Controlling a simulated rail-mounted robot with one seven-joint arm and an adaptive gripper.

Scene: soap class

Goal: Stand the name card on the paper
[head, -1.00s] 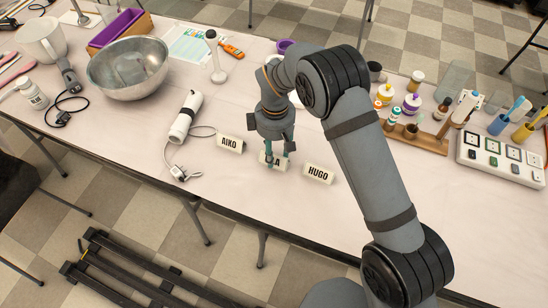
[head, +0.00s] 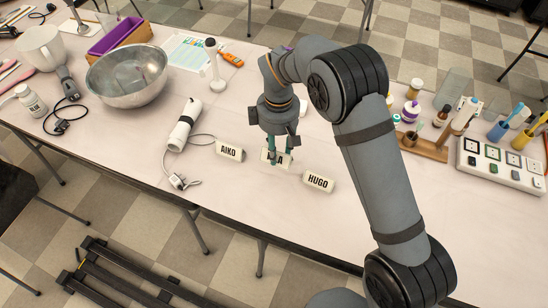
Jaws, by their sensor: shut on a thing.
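A small cream name card (head: 268,157) stands upright in my gripper (head: 276,156). The fingers cover most of its lettering, and only a letter like an A shows. My gripper points down and is shut on this card, which appears slightly above the table or just behind the row of cards. The AIKO card (head: 229,151) stands to its left and the HUGO card (head: 318,181) to its right, both apart from it. A printed paper (head: 186,54) with coloured patches lies flat at the back left, beyond the metal bowl.
An orange pen-like tool (head: 231,59) lies beside the paper. A wooden rack (head: 424,147) and a switch box (head: 500,165) are at right.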

